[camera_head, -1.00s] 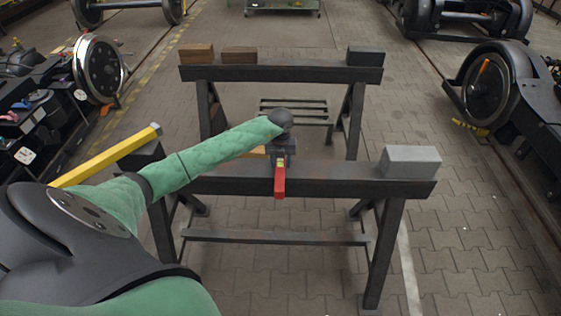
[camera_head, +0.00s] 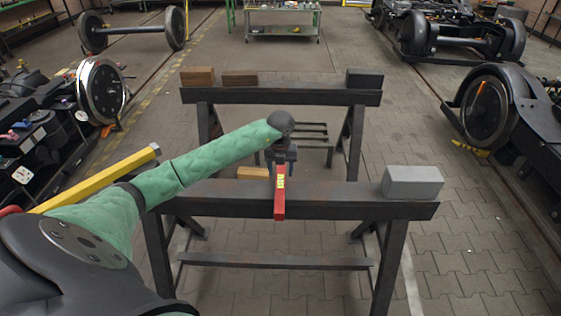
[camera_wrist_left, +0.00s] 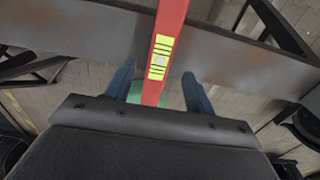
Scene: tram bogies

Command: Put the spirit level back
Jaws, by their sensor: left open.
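The spirit level, a red bar (camera_head: 280,202) with a yellow marked patch, lies across the dark beam of the near trestle (camera_head: 330,202), its near end sticking out over the front. In the left wrist view the level (camera_wrist_left: 169,22) runs lengthwise between my left gripper's fingers, with a gap on each side. My left gripper (camera_head: 283,160) is open, over the level's far part; its two dark blue fingers show in the left wrist view (camera_wrist_left: 158,72). The level's far end is hidden by the gripper. My right gripper is out of view.
A grey block (camera_head: 413,182) stands on the near beam's right end. The far trestle (camera_head: 300,97) carries wooden blocks (camera_head: 198,77) and a dark block (camera_head: 364,78). A yellow bar (camera_head: 100,178) lies at left, close to my left arm. Wheelsets and bogies flank the paved floor.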

